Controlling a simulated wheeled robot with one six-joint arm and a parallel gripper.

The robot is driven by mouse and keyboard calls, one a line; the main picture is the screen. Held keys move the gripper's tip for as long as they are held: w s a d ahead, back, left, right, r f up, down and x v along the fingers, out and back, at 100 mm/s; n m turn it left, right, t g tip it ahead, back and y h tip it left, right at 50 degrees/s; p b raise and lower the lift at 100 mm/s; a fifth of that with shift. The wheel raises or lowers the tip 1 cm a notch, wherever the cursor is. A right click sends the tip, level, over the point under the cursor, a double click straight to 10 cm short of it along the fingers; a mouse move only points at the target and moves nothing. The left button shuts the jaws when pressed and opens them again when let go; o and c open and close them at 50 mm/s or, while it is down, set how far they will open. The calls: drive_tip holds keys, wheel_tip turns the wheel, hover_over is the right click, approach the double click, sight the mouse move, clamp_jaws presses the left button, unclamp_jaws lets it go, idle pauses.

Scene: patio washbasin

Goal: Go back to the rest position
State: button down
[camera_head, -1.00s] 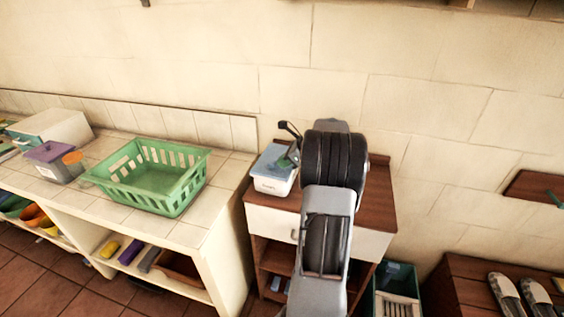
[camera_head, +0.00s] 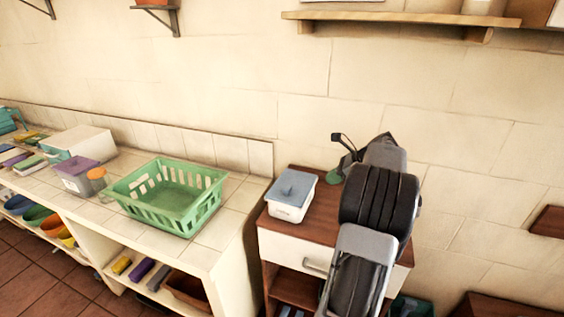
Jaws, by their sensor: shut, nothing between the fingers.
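My arm rises from the lower edge in the camera_head view, in front of the wooden cabinet. My gripper (camera_head: 345,158) shows only in part beyond the thick dark joint. It is shut and empty, up above the cabinet top and to the right of the white box with a blue lid (camera_head: 291,196). That box stands on the wooden cabinet (camera_head: 325,228) and is apart from my gripper. The arm's own links hide the right part of the cabinet top.
A green basket (camera_head: 168,224) stands on the tiled counter (camera_head: 237,208) at the left. A purple-lidded container (camera_head: 75,178) and a white box (camera_head: 85,143) are farther left. A wall shelf (camera_head: 400,22) hangs above. The wall space between is clear.

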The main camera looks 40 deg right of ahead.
drive_tip(key=shift+s+r, duration=0.1)
drive_tip(key=s+a+f+n+g+h, duration=0.2)
drive_tip(key=s+a+f+n+g, duration=0.2)
drive_tip(key=a+f+n, duration=0.5)
drive_tip(key=s+a+r+n+h, duration=0.1)
drive_tip(key=s+a+r+n, duration=0.1)
drive_tip(key=a+n, duration=0.8)
drive_tip(key=s+a+r+n+h, duration=0.2)
drive_tip(key=a+n, duration=0.8)
drive_tip(key=a, duration=0.7)
wheel_tip(320, 180, up, 2)
drive_tip(key=shift+s+t, duration=0.4)
drive_tip(key=shift+s, duration=0.3)
